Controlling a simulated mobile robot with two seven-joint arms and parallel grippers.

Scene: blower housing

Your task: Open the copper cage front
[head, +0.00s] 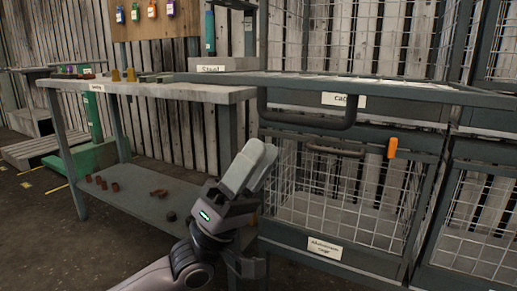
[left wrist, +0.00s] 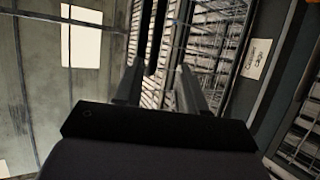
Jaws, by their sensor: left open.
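The upper cage has a wire mesh front (head: 375,88) in a dark frame. It looks tipped down to nearly flat, seen edge-on, with a dark bar handle (head: 305,118) at its near edge and a partly hidden white label (head: 343,100). A label on a dark frame (left wrist: 257,58) shows at right in the left wrist view, too blurred to read surely. My left gripper (head: 252,165) is open and empty, below and left of the handle and apart from it in the picture. Its fingers also show in the left wrist view (left wrist: 158,85). My right gripper is not in view.
Below is a closed mesh cage labelled aluminium (head: 325,248), with a handle (head: 335,151) and orange latch (head: 392,148). A workbench (head: 165,90) stands left, its lower shelf (head: 130,205) holding several small brown pieces. Open floor (head: 40,240) lies at far left.

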